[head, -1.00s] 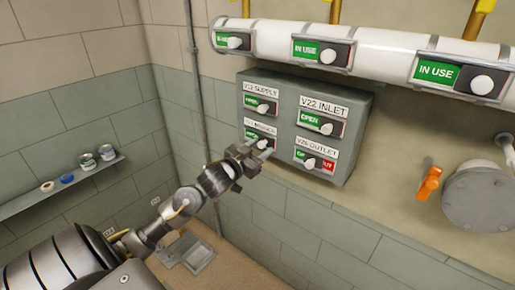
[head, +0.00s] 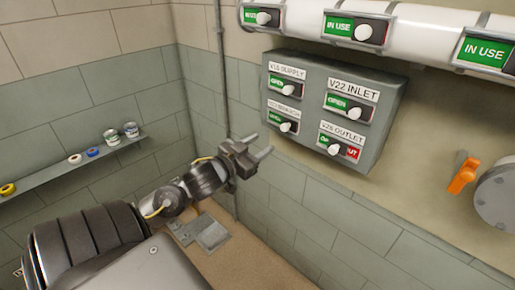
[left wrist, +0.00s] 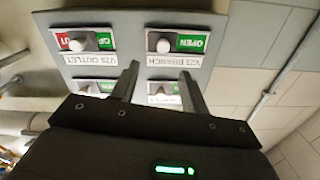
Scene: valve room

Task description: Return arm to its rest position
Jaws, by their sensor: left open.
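My left gripper (head: 262,153) is open and empty in the head view. It is in the air to the lower left of the grey valve panel (head: 388,120), apart from it. The panel carries four-square labelled sliders: V22 INLET (head: 352,109), V25 OUTLET (head: 338,148), a supply slider (head: 285,87) and a branch slider (head: 283,122). In the left wrist view the open fingers (left wrist: 158,85) stand before the panel, which appears upside down, with the outlet slider (left wrist: 84,42) and the branch slider (left wrist: 175,45) showing. My right gripper is not in view.
A white pipe (head: 420,37) with several IN USE sliders runs above the panel. An orange lever (head: 464,175) and a round grey flange (head: 497,196) are at the right. A shelf (head: 60,174) with tape rolls and cans is on the left wall. Free air lies below the panel.

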